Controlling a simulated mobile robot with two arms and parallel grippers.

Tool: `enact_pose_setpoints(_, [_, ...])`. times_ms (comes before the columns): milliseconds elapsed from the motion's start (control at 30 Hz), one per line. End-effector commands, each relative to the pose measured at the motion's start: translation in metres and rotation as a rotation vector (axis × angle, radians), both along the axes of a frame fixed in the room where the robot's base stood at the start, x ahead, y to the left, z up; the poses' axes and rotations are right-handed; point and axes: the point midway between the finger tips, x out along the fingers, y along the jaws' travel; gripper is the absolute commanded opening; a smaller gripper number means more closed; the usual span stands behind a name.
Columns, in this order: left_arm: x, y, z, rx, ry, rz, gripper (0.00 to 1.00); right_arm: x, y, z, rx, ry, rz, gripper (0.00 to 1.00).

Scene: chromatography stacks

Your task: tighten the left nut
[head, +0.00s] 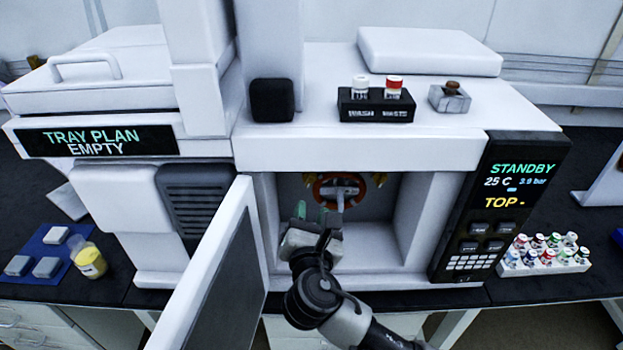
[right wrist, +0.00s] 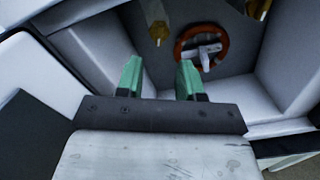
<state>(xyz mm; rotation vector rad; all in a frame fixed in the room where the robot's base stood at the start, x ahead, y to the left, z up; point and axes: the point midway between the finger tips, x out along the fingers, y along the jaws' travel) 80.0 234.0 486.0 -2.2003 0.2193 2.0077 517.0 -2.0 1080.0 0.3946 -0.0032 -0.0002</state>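The left nut (head: 309,180) is a small gold fitting at the upper left of the open compartment, left of an orange-brown ring with a pale hub (head: 340,190). In the right wrist view the left nut (right wrist: 158,32) hangs beyond my fingertips, between their lines and left of the ring (right wrist: 202,47). My right gripper (head: 313,212) is at the compartment's mouth, below the left nut and apart from it. Its green fingers (right wrist: 158,72) are open with nothing between them. A second gold nut (head: 380,178) is right of the ring. My left gripper is not in view.
The compartment door (head: 215,275) stands open at the left of my right arm. The compartment's right wall (head: 415,220) and floor border the space. A control panel (head: 505,205) reads STANDBY, 25 C. A vial rack (head: 545,262) stands at the right on the bench.

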Motion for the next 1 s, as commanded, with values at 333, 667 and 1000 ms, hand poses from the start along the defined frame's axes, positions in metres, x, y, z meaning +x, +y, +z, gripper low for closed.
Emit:
enact_pose_setpoints(333, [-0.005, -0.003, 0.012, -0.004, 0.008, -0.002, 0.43, 0.066, 0.0, 0.002, 0.001, 0.001, -0.002, 0.37])
enact_pose_setpoints(667, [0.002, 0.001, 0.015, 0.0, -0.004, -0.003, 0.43, 0.089, 0.0, 0.0, 0.005, 0.002, 0.001, 0.37])
enact_pose_setpoints(1000, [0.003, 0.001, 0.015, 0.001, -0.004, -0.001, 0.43, 0.089, 0.0, 0.0, 0.005, 0.003, 0.001, 0.17])
